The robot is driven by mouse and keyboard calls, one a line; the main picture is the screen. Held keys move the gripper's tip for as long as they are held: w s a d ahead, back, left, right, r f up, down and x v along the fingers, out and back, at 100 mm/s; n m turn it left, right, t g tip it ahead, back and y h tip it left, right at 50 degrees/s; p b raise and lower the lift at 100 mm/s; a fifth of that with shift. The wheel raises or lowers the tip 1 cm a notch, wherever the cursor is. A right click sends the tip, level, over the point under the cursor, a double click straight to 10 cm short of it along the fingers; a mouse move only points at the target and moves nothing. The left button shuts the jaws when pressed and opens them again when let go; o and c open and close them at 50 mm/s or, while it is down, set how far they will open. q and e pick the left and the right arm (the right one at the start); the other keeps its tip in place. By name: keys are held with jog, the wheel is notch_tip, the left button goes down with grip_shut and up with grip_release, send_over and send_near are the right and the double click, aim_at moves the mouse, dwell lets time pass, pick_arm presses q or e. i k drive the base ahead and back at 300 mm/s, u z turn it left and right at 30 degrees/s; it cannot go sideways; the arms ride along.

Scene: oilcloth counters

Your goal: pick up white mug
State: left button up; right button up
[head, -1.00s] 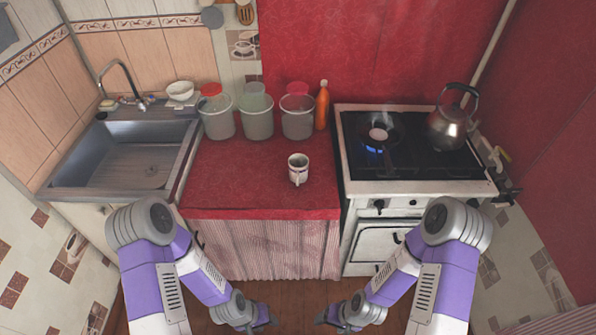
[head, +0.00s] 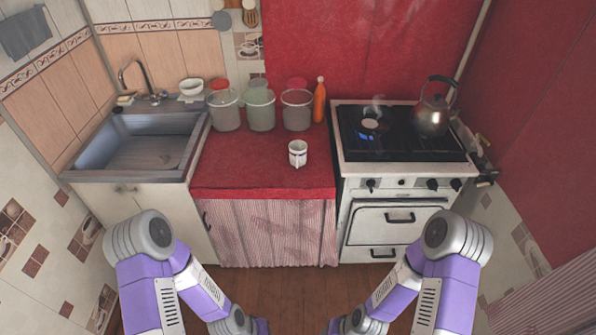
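The white mug (head: 298,153) stands upright on the red oilcloth counter (head: 245,177), right of the middle and near the front edge. It has a dark band pattern near its rim, and its handle points toward me. My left arm and my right arm come in from the bottom corners, low in front of the counter. Both grippers are at or below the bottom edge of the head view, well short of the mug, so their fingers are not clearly visible. Nothing touches the mug.
Several translucent containers (head: 261,109) and an orange bottle (head: 319,103) stand behind the mug. A sink (head: 150,150) is on the left. The counter around the mug is clear.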

aim_at(297, 159)
jog(key=z, duration=0.5)
jog(key=i, duration=0.85)
jog(key=z, duration=0.15)
